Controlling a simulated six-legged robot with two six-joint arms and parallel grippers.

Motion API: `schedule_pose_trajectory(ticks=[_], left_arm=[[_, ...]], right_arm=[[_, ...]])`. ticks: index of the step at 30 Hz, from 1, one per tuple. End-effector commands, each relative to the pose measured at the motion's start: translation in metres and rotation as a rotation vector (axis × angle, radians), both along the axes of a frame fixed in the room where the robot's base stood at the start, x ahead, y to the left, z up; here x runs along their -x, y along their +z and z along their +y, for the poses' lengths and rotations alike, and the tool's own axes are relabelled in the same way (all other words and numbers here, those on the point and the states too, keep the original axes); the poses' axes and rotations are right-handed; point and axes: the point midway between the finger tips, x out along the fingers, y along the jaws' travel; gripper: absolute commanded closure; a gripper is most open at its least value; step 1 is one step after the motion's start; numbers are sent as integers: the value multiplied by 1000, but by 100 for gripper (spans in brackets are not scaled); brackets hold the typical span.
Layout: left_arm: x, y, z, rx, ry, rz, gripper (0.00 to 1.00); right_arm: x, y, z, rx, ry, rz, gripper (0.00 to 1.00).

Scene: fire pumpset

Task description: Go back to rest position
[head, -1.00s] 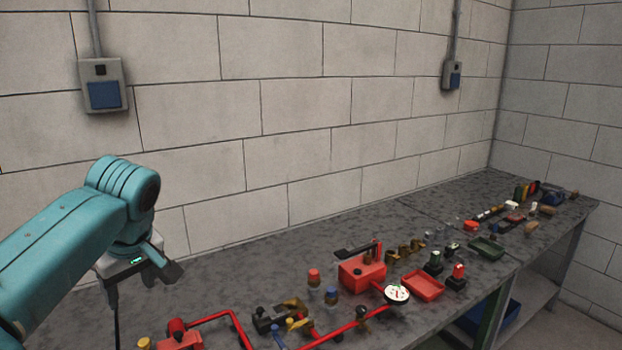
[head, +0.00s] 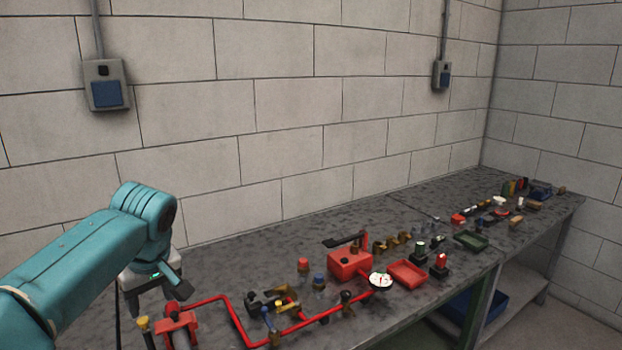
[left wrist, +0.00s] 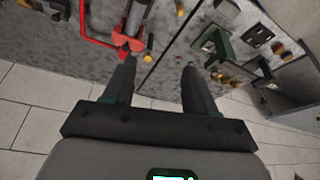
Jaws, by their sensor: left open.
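My left gripper (left wrist: 158,78) is open in the left wrist view, its two dark fingers apart with nothing between them. In the head view, my teal left arm comes in from the left, and its wrist hangs above the near left part of the bench (head: 215,265). A red vise-like part (head: 177,322) stands close to the wrist in the picture. My right gripper is in neither view.
A red pump box (head: 350,263), a white gauge (head: 381,280), a red pipe (head: 232,318), a red tray (head: 408,273) and a green tray (head: 471,240) are on the bench. A wall borders its back.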

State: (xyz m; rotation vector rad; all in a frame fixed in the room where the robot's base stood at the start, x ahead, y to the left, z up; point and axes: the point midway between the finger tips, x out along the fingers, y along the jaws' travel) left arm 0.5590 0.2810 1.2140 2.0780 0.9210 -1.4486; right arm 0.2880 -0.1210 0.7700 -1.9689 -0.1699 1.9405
Motion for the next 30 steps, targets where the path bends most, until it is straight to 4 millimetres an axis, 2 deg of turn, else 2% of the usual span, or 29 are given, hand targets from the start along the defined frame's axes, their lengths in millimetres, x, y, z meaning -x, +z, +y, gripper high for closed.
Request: schedule_pose_trajectory(ticks=[1,8,11,14,15,17,18,21,24,27,30], left_arm=[[-4,-16,-4,7,-35,17,43],[-17,-94,-33,63,-224,73,43],[-16,-141,-50,107,-322,103,43],[-4,-203,-73,176,-435,137,43],[6,-232,-84,214,-482,148,43],[26,-275,-101,277,-550,163,43],[42,-303,-112,319,-586,167,43],[90,-360,-135,412,-648,169,43],[140,-399,-151,475,-676,163,43],[188,-423,-160,508,-683,159,43],[235,-438,-163,519,-684,163,43]], right_arm=[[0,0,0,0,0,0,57],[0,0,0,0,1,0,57],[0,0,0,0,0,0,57],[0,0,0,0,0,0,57],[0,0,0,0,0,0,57],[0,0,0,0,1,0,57],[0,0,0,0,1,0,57],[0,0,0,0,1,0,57],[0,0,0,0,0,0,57],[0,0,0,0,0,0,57],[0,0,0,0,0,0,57]])
